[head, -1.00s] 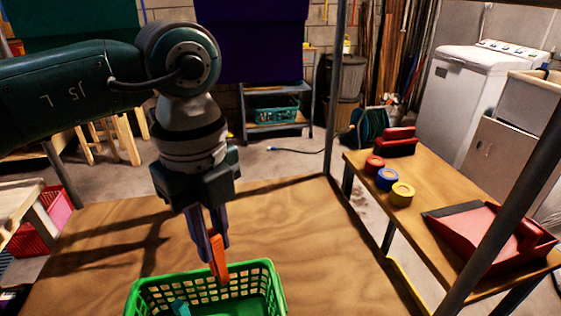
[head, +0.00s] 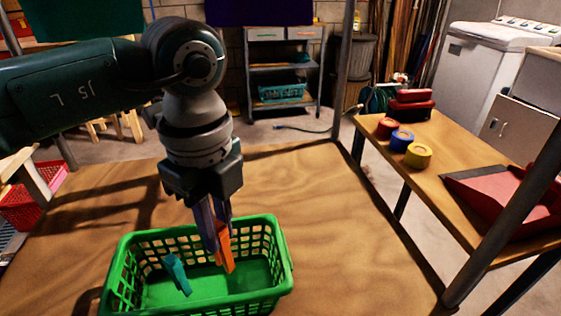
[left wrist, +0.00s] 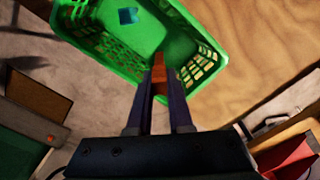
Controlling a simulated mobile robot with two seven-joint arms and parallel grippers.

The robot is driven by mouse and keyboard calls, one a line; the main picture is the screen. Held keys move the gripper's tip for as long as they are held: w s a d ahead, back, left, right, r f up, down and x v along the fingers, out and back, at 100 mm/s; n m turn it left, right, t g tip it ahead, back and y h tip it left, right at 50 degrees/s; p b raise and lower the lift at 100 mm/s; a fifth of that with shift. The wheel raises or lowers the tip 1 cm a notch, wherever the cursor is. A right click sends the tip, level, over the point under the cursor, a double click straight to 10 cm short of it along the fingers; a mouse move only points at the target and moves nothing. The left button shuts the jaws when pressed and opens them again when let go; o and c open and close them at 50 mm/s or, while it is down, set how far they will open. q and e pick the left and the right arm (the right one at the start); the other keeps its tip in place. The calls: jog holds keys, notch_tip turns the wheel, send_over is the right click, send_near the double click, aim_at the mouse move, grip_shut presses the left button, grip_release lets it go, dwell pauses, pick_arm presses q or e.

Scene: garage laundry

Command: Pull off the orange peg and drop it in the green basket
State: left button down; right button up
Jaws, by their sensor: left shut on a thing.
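The orange peg (head: 225,248) is held between the fingers of my left gripper (head: 217,232), which is shut on it. It hangs point-down over the green basket (head: 282,262), in front of the basket's far wall in the head view. The basket stands on the wooden table. A teal peg (head: 177,274) is inside the basket, left of the orange peg. The left wrist view shows the orange peg (left wrist: 158,70) between the fingertips, with the green basket (left wrist: 110,52) beyond and the teal peg (left wrist: 128,16) in it. My right gripper is not in view.
The wooden table (head: 350,240) is bare right of the basket. A metal post (head: 345,70) rises at its far corner. A side bench at right holds several tape rolls (head: 402,140) and a red dustpan (head: 490,190). A red basket (head: 30,203) stands at the left.

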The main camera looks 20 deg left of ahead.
pick_arm(q)
jog(key=shift+f+b, duration=3.05)
jog(key=shift+f, duration=0.45)
jog(key=c, duration=0.8)
grip_release()
